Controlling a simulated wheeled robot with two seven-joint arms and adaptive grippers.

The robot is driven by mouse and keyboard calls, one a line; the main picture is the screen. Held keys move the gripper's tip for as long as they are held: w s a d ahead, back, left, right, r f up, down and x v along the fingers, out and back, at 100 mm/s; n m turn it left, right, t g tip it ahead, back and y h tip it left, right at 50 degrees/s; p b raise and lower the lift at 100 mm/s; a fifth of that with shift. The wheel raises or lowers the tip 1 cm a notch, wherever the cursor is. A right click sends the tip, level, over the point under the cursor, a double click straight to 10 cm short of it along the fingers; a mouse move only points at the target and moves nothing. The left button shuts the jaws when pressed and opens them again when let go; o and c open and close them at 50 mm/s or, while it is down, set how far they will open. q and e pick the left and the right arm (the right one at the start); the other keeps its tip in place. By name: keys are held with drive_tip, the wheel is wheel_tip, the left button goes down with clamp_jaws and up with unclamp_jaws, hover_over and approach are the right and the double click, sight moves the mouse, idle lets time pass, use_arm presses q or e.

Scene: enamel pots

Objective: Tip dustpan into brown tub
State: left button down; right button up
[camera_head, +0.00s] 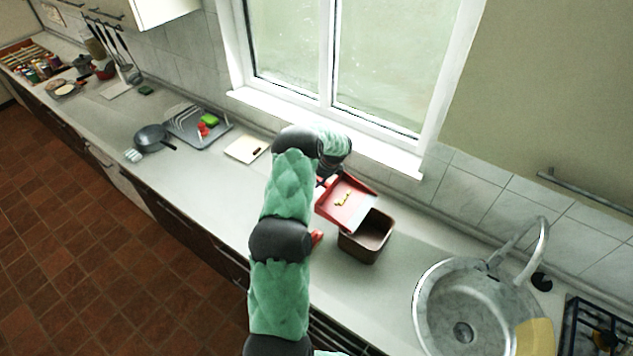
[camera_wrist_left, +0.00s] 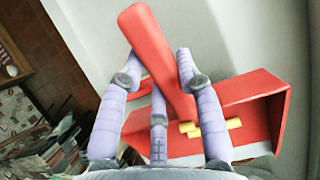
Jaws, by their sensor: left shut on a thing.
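The red dustpan (camera_head: 350,213) is beside the back left of the brown tub (camera_head: 366,252), its front edge overlapping the tub's far rim in the head view. Several small yellow pieces (camera_head: 342,199) lie in the pan; they also show in the left wrist view (camera_wrist_left: 233,124). My left gripper (camera_wrist_left: 157,75) is shut on the dustpan's red handle (camera_wrist_left: 150,40), its purple fingers around it. In the head view the arm hides most of this hand. The visible inside of the tub looks empty. My right gripper is not in view.
A round steel sink (camera_head: 437,300) with a tap stands right of the tub. A red object (camera_head: 317,238), partly hidden by my arm, lies left of the tub. A cutting board (camera_head: 246,148) and dish rack (camera_head: 190,127) stand farther left. The window is behind.

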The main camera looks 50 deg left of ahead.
use_arm(q)
drive_tip(key=shift+w+d+r+y+b, duration=0.35)
drive_tip(key=shift+d+y+b, duration=0.1)
drive_tip(key=shift+b, duration=0.15)
drive_tip(key=shift+d+r+g+y+b, duration=0.25)
drive_tip(key=shift+r+y+b, duration=0.15)
drive_tip(key=shift+r+b, duration=0.15)
drive_tip(key=shift+d+r+g+y+b, duration=0.15)
drive_tip(key=shift+d+r+y+b, duration=0.1)
drive_tip(key=shift+r+y+b, duration=0.25)
drive_tip(key=shift+w+d+r+g+y+b, duration=0.15)
drive_tip(key=shift+w+d+r+y+b, duration=0.05)
drive_tip(key=shift+d+r+y+b, duration=0.25)
drive_tip(key=shift+w+d+r+g+y+b, duration=0.2)
drive_tip(key=shift+d+r+y+b, duration=0.15)
drive_tip(key=shift+d, duration=0.2)
drive_tip(key=w+d+r+g+y+b, duration=0.2)
drive_tip(key=w+d+r+y+b, duration=0.1)
drive_tip(key=d, duration=0.6)
drive_tip(key=shift+d+r+y+b, duration=0.3)
drive_tip(key=shift+r+y+b, duration=0.15)
drive_tip(key=shift+r+y, duration=0.95)
drive_tip(key=shift+w+f, duration=0.1)
